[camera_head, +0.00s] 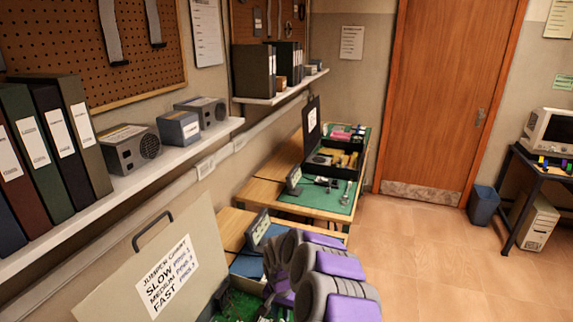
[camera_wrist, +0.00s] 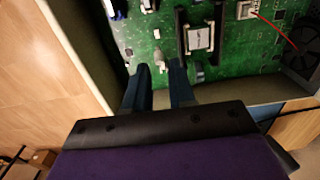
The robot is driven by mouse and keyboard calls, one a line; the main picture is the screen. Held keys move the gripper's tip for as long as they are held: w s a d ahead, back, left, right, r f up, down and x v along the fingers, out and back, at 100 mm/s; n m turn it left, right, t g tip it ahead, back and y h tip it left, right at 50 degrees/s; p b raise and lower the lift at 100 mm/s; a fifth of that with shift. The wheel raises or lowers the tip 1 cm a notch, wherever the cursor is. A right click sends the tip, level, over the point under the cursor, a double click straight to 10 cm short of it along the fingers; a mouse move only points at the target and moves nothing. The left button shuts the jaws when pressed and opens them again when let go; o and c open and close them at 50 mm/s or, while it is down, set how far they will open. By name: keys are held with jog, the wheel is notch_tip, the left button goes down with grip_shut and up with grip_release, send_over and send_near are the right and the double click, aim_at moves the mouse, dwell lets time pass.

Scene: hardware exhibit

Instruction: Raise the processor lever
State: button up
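A green circuit board (camera_wrist: 235,65) lies in an open case (camera_wrist: 75,60) in the wrist view; part of it also shows at the bottom of the head view (camera_head: 238,303). The processor (camera_wrist: 199,38) is a pale square chip with a dark label, inside a dark frame on the board. I cannot clearly make out its lever; thin upright parts stand along the frame's sides. In the head view my arm hides the gripper.
The case's raised lid (camera_head: 172,265) carries a jumper chart. A wall shelf (camera_head: 120,187) with binders runs along the left. A black case (camera_head: 335,155) stands on a farther table. Open floor (camera_head: 430,260) lies to the right.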

jog(key=shift+s+a+r+p, duration=0.15)
jog(key=shift+r+p, duration=0.1)
jog(key=shift+r, duration=0.5)
jog(key=shift+s+d+r+p, duration=0.1)
jog(key=shift+s+r+p, duration=0.15)
jog(key=shift+r, duration=0.45)
jog(key=shift+s+a+r+p, duration=0.1)
jog(key=shift+r+p, duration=0.2)
jog(key=shift+r, duration=0.45)
jog(key=s+d+r+n, duration=0.2)
jog(key=s+d+r, duration=0.1)
jog(key=s+r, duration=0.55)
jog(key=s+d+r+n, duration=0.2)
jog(key=s+d+r, duration=0.1)
jog(key=s+r, duration=0.55)
jog(key=s+d+r, duration=0.1)
jog(key=s+d, duration=0.2)
jog(key=s, duration=0.5)
jog(key=s+d+r+g, duration=0.1)
jog(key=s+d+r, duration=0.1)
jog(key=s, duration=0.5)
jog(key=s+d+r+b, duration=0.1)
jog(key=s+d, duration=0.4)
jog(key=s, duration=0.3)
jog(key=shift+s+r+g, duration=0.25)
jog(key=shift+s+g, duration=0.05)
jog(key=shift+g, duration=0.1)
